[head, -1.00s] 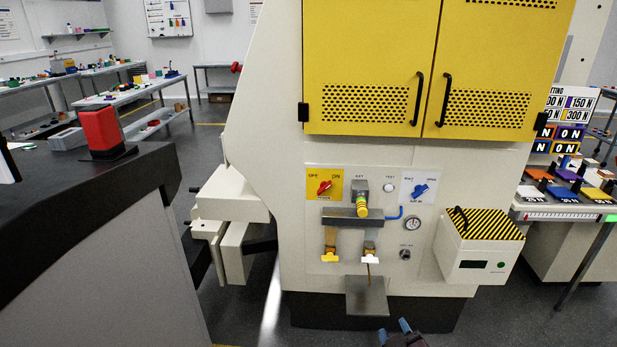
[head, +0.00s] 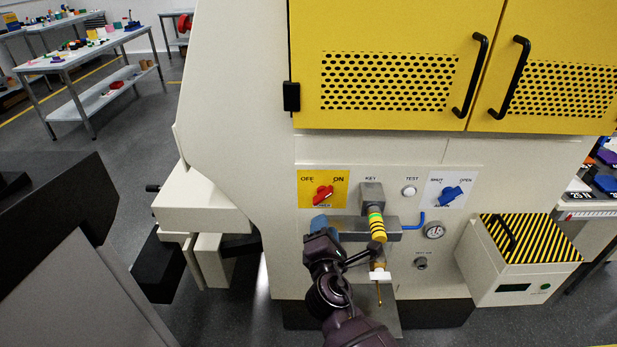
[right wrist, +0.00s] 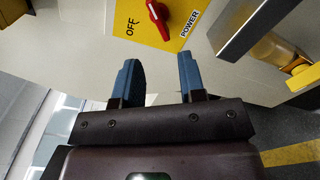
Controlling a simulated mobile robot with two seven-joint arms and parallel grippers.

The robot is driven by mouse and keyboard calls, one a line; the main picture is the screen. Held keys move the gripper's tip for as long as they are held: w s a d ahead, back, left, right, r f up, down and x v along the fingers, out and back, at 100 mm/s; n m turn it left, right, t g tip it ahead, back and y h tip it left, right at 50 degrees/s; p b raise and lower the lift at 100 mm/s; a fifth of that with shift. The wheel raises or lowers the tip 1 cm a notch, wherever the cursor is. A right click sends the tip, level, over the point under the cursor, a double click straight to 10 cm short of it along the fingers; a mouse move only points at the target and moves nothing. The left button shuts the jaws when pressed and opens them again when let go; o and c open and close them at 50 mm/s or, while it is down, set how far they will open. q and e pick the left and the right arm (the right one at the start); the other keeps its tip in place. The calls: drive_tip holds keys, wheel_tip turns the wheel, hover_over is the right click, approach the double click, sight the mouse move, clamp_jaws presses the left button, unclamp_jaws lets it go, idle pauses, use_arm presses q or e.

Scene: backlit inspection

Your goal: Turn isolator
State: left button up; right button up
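The isolator is a red rotary knob (head: 323,192) on a yellow plate (head: 341,181) marked OFF, ON and POWER, on the front of the machine. Its handle sits at a slant. My right gripper (head: 322,226) is just below the plate, apart from the knob. In the right wrist view the two blue fingers of my right gripper (right wrist: 160,78) are spread with nothing between them. The red knob (right wrist: 158,18) shows there beyond the fingertips, near the top edge. My left gripper is not in view.
Right of the plate are a key unit with a striped cylinder (head: 376,226), a grey bar (head: 402,228), a blue air knob (head: 452,194) and a gauge (head: 433,231). A striped-lid box (head: 528,256) juts out at the right. Yellow doors (head: 385,60) are above.

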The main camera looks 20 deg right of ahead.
sight(325, 198)
drive_tip(key=w+d+n, duration=0.1)
drive_tip(key=w, duration=0.2)
drive_tip(key=w+d, duration=0.1)
drive_tip(key=w, duration=0.3)
drive_tip(key=w+d+n, duration=0.1)
drive_tip(key=w, duration=0.2)
drive_tip(key=shift+w+d+r+n+b, duration=0.1)
drive_tip(key=shift+w+r+n+b, duration=0.05)
drive_tip(key=shift+n+b, duration=0.2)
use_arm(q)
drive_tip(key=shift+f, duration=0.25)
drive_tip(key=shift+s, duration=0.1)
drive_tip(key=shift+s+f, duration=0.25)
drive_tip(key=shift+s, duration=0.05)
use_arm(e)
clamp_jaws()
